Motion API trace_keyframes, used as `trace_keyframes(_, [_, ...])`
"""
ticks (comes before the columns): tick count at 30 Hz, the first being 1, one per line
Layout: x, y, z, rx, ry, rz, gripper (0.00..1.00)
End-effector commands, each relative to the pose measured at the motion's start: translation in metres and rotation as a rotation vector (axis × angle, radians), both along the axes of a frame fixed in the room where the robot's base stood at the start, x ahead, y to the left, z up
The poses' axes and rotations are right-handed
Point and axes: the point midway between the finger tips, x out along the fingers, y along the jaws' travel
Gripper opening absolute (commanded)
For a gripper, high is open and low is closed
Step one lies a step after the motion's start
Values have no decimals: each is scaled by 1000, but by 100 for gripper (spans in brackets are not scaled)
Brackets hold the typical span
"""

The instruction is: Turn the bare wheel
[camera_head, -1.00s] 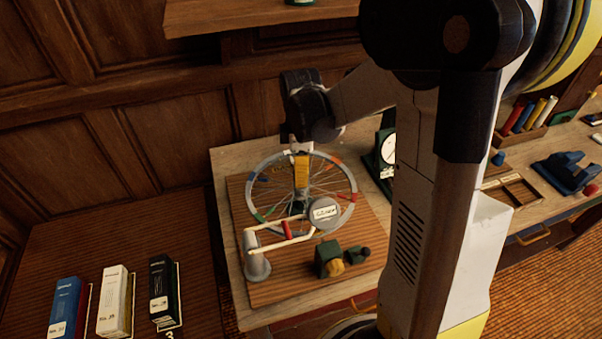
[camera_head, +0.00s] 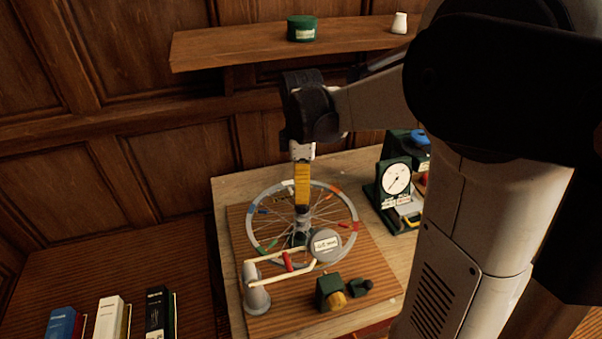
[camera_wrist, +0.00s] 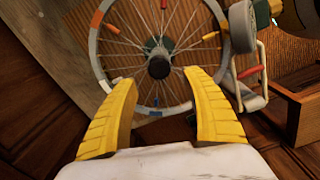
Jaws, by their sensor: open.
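The spoked wheel (camera_head: 264,197) lies flat on a ribbed wooden board, with coloured marks around its grey rim and a dark hub at its centre. It also fills the upper middle of the wrist view (camera_wrist: 101,75). My gripper (camera_head: 302,207) points down over the wheel near the hub. In the wrist view my gripper's yellow fingers (camera_wrist: 161,100) are apart, with the hub (camera_wrist: 159,66) showing beyond the gap between them. Nothing is between the fingers. Whether the fingertips touch the spokes I cannot tell.
A grey round labelled piece (camera_head: 325,245) on a cream arm overlaps the wheel's near rim, joined to a grey post (camera_head: 256,292). A green block with a yellow knob (camera_head: 330,293) stands in front. A dial gauge (camera_head: 396,180) stands to the right. A shelf (camera_head: 240,47) runs above.

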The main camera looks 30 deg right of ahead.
Motion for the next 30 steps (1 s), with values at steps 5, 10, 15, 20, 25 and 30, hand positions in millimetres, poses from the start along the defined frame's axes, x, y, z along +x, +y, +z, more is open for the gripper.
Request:
trace_keyframes(5, [0,0,35,0,0,1,58])
trace_keyframes(10, [0,0,51,0,0,1,58])
trace_keyframes(15, [0,0,54,0,0,1,58])
trace_keyframes(20, [0,0,54,0,0,1,58])
trace_keyframes(25, [0,0,54,0,0,1,58])
trace_keyframes(30, [0,0,53,0,0,0,58])
